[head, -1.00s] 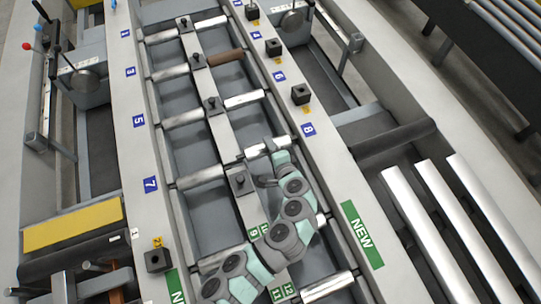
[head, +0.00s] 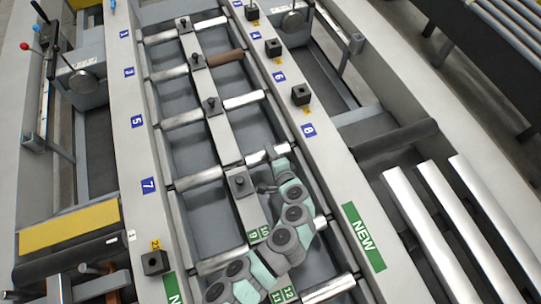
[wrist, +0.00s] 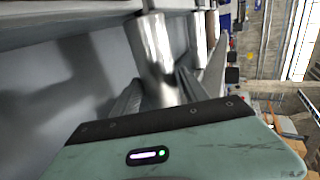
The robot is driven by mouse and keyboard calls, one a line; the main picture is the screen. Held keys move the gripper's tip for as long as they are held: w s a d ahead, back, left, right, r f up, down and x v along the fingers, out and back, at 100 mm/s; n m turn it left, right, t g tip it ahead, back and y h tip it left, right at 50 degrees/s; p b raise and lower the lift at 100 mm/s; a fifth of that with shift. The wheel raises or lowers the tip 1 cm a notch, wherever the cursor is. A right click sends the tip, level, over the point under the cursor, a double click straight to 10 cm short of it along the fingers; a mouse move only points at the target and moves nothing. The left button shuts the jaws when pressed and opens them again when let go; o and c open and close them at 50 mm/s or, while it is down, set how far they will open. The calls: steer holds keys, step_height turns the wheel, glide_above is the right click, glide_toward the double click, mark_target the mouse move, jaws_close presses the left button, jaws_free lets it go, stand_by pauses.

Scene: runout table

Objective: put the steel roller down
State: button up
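The steel roller (wrist: 154,45) is a shiny cylinder. In the wrist view it runs down between the two grey fingers of my gripper (wrist: 158,92), which lie close along both its sides. Its lower end is hidden by the gripper body. In the head view the steel roller (head: 257,158) lies in the right-hand row near label 8, roughly in line with the roller (head: 200,178) across the centre rail. My gripper (head: 272,156) is at its right part. I cannot tell whether the roller touches its supports.
Other rollers lie along both rows, including a brown one (head: 226,56). Black blocks (head: 240,181) stand on the centre rail and side rails. Several light rollers (head: 428,222) lie at the right, past the green NEW label (head: 362,237). A yellow panel (head: 68,229) is at the left.

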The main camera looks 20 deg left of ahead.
steer(key=shift+o, duration=1.4)
steer(key=shift+r+p, duration=0.35)
steer(key=shift+r, duration=0.05)
steer(key=v, duration=1.2)
steer(key=shift+p, duration=0.4)
